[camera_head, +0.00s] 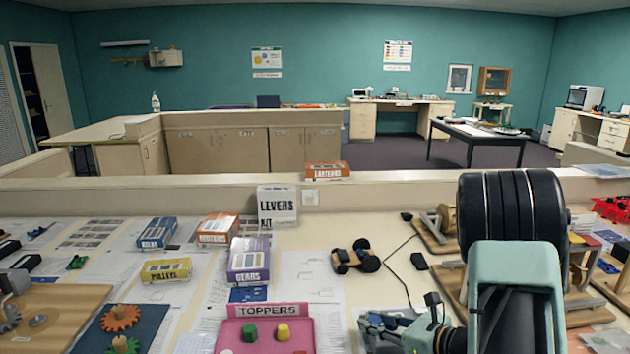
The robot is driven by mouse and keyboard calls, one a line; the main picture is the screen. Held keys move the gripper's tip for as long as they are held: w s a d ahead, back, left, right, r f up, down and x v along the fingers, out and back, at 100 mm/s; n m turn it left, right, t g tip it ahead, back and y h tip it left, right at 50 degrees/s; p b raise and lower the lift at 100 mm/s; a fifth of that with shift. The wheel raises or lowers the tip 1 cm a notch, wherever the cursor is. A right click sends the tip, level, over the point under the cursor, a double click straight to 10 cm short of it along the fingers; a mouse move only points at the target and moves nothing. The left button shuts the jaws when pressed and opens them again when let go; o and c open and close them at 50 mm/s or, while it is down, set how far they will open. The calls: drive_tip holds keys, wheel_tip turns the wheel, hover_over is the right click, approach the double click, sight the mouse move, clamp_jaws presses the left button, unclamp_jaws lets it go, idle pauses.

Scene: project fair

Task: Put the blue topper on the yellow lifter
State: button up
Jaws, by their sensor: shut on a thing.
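My gripper (375,328) is low at the bottom of the picture, right of the pink toppers tray (222,333). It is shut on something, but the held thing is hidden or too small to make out. The tray has a "TOPPERS" sign (268,310) at its back edge and holds a green topper (250,333) and a yellow topper (283,332). Paler pieces at its front are cut off by the picture edge. I see no blue topper in the tray. I cannot pick out the yellow lifter with certainty; my arm covers part of the right side.
Wooden boards with mechanisms (435,238) stand at the right, partly behind my arm. Kit boxes (249,262) and a small wheeled model (357,257) stand behind the tray. A wooden board with gears (50,310) is at the left. A low partition (400,190) runs behind the table.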

drive_tip(key=s+r+n+g+y+p, duration=0.2)
drive_tip(key=s+r, duration=0.1)
drive_tip(key=s, duration=0.2)
drive_tip(key=shift+s+r+n+p, duration=0.15)
drive_tip(key=shift+s+n+p, duration=0.15)
drive_tip(key=shift+s+p, duration=0.1)
